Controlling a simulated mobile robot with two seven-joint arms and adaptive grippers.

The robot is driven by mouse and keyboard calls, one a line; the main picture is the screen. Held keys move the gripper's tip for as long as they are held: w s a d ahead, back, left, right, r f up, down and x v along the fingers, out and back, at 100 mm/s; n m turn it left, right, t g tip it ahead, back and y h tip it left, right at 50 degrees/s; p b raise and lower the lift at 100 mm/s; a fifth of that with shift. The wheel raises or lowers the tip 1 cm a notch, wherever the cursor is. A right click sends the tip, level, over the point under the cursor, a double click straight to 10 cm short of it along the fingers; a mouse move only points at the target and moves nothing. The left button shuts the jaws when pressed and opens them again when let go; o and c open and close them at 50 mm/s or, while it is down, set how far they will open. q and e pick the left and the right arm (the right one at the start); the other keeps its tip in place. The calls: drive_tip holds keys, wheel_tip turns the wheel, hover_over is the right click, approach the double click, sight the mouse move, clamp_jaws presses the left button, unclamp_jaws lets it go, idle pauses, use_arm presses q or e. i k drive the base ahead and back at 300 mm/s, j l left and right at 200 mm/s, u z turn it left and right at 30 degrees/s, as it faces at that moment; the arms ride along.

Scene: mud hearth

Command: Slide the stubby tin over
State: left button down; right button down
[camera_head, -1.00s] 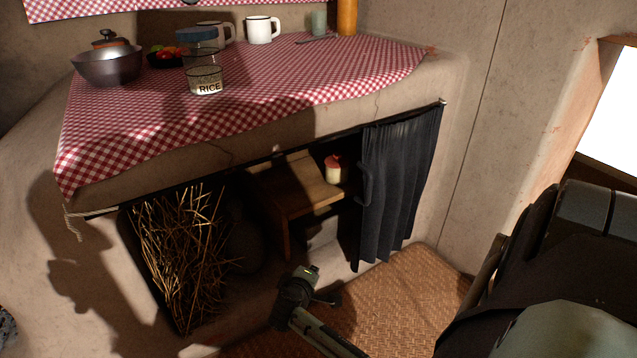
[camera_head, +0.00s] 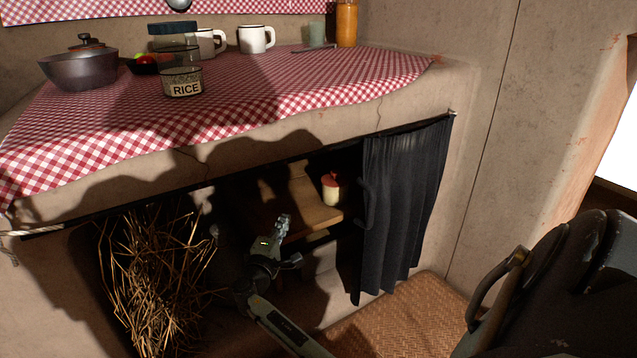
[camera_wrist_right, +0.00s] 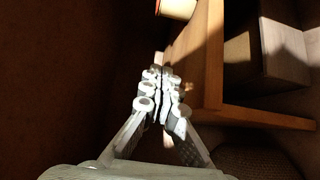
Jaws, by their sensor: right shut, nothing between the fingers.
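The stubby tin (camera_head: 331,190) is a short cream tin with a red lid, upright on a small wooden stool (camera_head: 310,217) inside the dark niche under the counter. In the right wrist view part of the tin (camera_wrist_right: 177,8) shows at the top edge, cut off, beyond the fingertips and near the stool's edge (camera_wrist_right: 213,60). My right gripper (camera_head: 283,228) is shut and empty, at the niche opening, to the left of and below the tin and apart from it. My left gripper is not in view.
A dark curtain (camera_head: 402,205) hangs over the niche's right side, close to the tin. A straw bundle (camera_head: 155,275) fills the left side. Above, the checked cloth (camera_head: 270,85) carries a rice jar (camera_head: 183,85), a pan (camera_head: 78,70) and mugs. A woven mat (camera_head: 415,315) lies below.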

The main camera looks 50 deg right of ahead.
sight(330, 196)
drive_tip(key=i+l, duration=0.1)
drive_tip(key=l, duration=0.2)
drive_tip(key=i+l, duration=0.1)
drive_tip(key=l, duration=0.2)
drive_tip(key=i+l, duration=0.1)
drive_tip(key=l, duration=0.6)
